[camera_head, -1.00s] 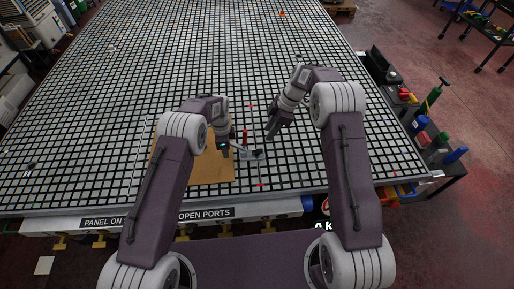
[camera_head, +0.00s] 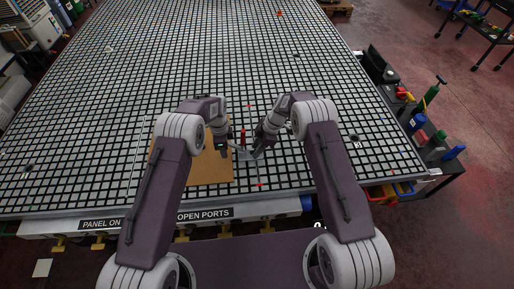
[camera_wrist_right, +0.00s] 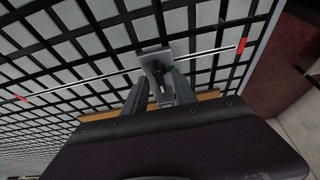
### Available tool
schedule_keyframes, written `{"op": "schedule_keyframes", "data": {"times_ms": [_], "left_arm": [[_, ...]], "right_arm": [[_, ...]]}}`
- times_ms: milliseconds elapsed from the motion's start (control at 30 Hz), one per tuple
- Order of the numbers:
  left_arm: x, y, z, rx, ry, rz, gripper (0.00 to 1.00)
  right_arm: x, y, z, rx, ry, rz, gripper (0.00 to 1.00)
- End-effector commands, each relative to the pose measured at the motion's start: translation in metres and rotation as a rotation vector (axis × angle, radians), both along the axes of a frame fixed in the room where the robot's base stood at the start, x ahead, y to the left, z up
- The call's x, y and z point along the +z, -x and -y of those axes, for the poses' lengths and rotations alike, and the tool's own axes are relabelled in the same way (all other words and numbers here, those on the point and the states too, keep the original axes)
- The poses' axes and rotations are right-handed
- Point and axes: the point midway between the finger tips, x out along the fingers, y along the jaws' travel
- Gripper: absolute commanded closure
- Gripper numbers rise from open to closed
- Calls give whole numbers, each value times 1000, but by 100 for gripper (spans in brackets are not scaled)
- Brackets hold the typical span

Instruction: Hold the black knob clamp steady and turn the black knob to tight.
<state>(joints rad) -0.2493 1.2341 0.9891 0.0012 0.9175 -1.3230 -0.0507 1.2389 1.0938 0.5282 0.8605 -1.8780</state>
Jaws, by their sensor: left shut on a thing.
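The black knob clamp (camera_head: 243,154) lies at the right edge of the tan panel, small and partly hidden by my grippers in the head view. My left gripper (camera_head: 224,150) is shut on its left side. My right gripper (camera_head: 255,153) is low at its right side. In the right wrist view, a grey plate of the clamp (camera_wrist_right: 153,53) shows ahead of the fingers. The right fingers (camera_wrist_right: 160,88) stand apart, with a dark part that looks like the black knob (camera_wrist_right: 158,73) between them. Whether they touch it is unclear.
The tan panel (camera_head: 207,170) lies flat on the gridded table (camera_head: 150,70). A thin pale bar with red ends (camera_wrist_right: 85,82) runs past the clamp. A small red upright thing (camera_head: 243,135) stands just behind it. The table beyond is largely clear.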

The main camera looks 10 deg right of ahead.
Motion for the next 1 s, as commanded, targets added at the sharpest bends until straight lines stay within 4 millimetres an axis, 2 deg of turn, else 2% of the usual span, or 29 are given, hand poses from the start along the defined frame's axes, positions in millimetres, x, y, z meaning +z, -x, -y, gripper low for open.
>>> {"op": "schedule_keyframes", "data": {"times_ms": [167, 300, 667, 1000], "left_arm": [[1, 0, 0, 0, 1, 1, 100], [1, 0, 0, 0, 1, 1, 100], [1, 0, 0, 0, 1, 1, 100], [1, 0, 0, 0, 1, 0, 100]], "right_arm": [[0, 0, 0, 0, 0, 0, 67], [0, 0, 0, 0, 0, 0, 100], [0, 0, 0, -28, 0, 2, 100], [1, 2, -1, -247, 0, 0, 100]]}}
